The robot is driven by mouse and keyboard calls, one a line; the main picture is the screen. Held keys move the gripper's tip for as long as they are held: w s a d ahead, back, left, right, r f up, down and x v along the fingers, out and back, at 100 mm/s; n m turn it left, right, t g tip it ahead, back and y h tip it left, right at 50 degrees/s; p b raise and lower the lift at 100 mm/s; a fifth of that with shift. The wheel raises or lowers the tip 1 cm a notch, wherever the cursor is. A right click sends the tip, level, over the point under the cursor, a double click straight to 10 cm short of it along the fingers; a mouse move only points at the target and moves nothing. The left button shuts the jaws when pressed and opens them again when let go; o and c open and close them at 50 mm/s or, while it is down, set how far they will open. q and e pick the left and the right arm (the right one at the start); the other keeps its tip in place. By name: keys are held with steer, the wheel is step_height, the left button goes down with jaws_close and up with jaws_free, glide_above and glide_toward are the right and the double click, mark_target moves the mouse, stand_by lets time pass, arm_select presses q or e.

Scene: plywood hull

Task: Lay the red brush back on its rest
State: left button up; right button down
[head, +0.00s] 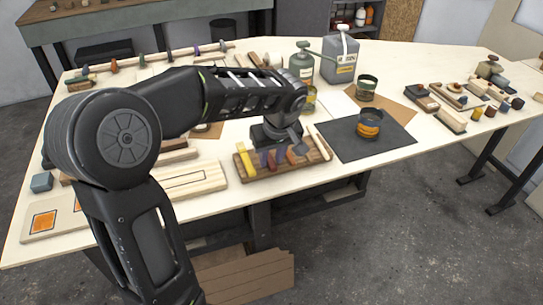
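A brown wooden rest (246,178) lies near the front edge of the plywood table, with several coloured pieces standing in or on it. A red-orange piece (291,158), which looks like the red brush, is at the rest, right of the middle. Its upper part is close to my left gripper (283,148) and partly hidden by it. My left gripper points down over the rest; its fingers are dark, small and partly covered, so I cannot tell whether they are open or touching the red piece. My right gripper is not in view.
A yellow piece (247,162) sits at the rest's left end. A dark mat (375,148) with an orange-banded pot (369,124) lies to the right. A grey can (340,58) stands behind. A pale board (200,181) lies left, under my arm.

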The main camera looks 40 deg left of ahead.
arm_select(q)
steer(key=shift+o, duration=1.4)
steer(key=v, duration=0.8)
steer(key=shift+b, duration=0.3)
steer(key=shift+f, duration=0.15)
